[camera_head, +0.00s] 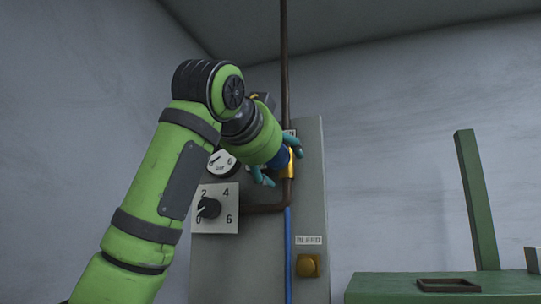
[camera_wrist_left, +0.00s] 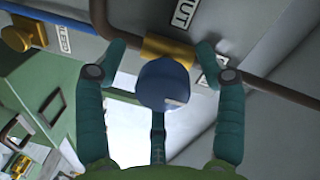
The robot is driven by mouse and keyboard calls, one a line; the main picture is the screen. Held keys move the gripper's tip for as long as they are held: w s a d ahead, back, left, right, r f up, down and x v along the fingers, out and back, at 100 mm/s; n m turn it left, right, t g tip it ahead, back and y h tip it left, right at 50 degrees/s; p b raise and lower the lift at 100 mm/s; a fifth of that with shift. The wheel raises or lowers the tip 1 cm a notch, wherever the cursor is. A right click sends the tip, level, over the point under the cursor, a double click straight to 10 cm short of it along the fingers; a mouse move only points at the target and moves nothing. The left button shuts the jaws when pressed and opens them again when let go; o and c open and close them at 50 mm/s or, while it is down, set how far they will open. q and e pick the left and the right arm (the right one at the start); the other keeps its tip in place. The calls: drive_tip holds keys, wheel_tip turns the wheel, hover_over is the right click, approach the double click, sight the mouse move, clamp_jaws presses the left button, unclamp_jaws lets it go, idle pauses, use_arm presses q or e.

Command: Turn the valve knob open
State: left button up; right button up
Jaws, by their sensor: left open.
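The valve has a blue round knob (camera_head: 281,157) on a yellow body (camera_head: 290,171), fitted in the pipe on the grey panel. In the left wrist view the blue knob (camera_wrist_left: 163,82) sits in front of the yellow body (camera_wrist_left: 168,50). My left gripper (camera_head: 280,168) is at the valve. In the wrist view its teal fingers (camera_wrist_left: 162,50) are spread to the left and right of the knob with gaps on both sides, and a further teal finger shows below it. My wrist and fingers hide part of the knob in the head view. My right gripper is not in view.
The grey panel (camera_head: 315,200) carries a gauge (camera_head: 222,164), a black dial knob (camera_head: 208,208) on a numbered white plate, and a yellow button (camera_head: 308,265) under a BLEED label. A dark pipe (camera_head: 284,60) runs up. A green bench (camera_head: 400,290) stands right.

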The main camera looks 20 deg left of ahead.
use_arm(q)
drive_tip(key=s+r, duration=0.1)
drive_tip(key=s, duration=1)
drive_tip(key=shift+s+a, duration=0.2)
drive_tip(key=shift+s, duration=0.15)
drive_tip(key=shift+w, duration=0.1)
